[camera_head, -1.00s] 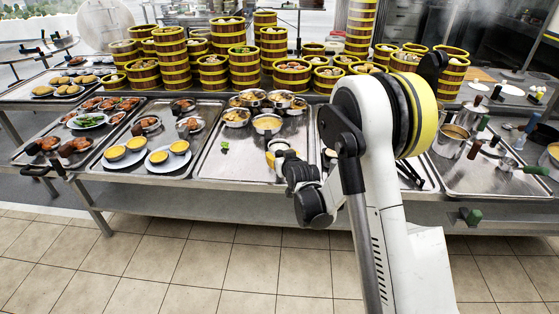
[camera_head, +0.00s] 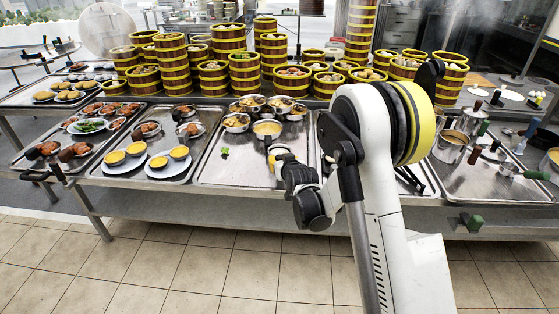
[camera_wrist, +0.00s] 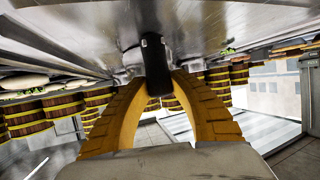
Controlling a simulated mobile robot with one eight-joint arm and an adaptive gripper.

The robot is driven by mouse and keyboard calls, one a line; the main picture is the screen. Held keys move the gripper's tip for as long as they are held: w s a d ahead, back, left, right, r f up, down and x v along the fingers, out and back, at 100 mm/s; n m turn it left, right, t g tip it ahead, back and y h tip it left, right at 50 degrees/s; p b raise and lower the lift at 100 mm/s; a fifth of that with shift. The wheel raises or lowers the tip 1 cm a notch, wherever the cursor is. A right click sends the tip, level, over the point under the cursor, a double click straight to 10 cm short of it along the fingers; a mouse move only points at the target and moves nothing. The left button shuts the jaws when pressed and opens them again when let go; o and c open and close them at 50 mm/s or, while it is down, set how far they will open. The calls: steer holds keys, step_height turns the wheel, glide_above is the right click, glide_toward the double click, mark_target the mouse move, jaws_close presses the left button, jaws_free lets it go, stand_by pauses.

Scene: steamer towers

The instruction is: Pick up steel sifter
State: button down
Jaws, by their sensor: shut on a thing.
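My gripper (camera_wrist: 157,92) shows in the wrist view with its two yellow ribbed fingers closed around a black handle (camera_wrist: 154,62), which I take to be the steel sifter's. The handle runs up toward a shiny steel surface at the top of that view; I cannot tell how much of this is sifter and how much is tray. In the head view my gripper (camera_head: 274,158) is low over the right part of the middle steel tray (camera_head: 235,172). My arm and wrist hide most of the sifter there.
Several small bowls (camera_head: 267,129) stand just behind my gripper. Plates with yellow cups (camera_head: 168,165) lie to the left. Tall bamboo steamer towers (camera_head: 174,65) line the back. Pots and tools (camera_head: 450,145) fill the right tray. The middle tray's front left is mostly bare.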

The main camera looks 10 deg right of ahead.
steer(key=shift+r, duration=0.5)
step_height(320, 180, up, 3)
steer(key=shift+f+p, duration=0.1)
steer(key=shift+p, duration=1)
steer(key=s+d+r+p, duration=0.4)
steer(key=d+r, duration=0.3)
steer(key=d, duration=0.3)
steer(key=shift+s+d, duration=0.35)
steer(key=c, duration=1.8)
jaws_free()
jaws_close()
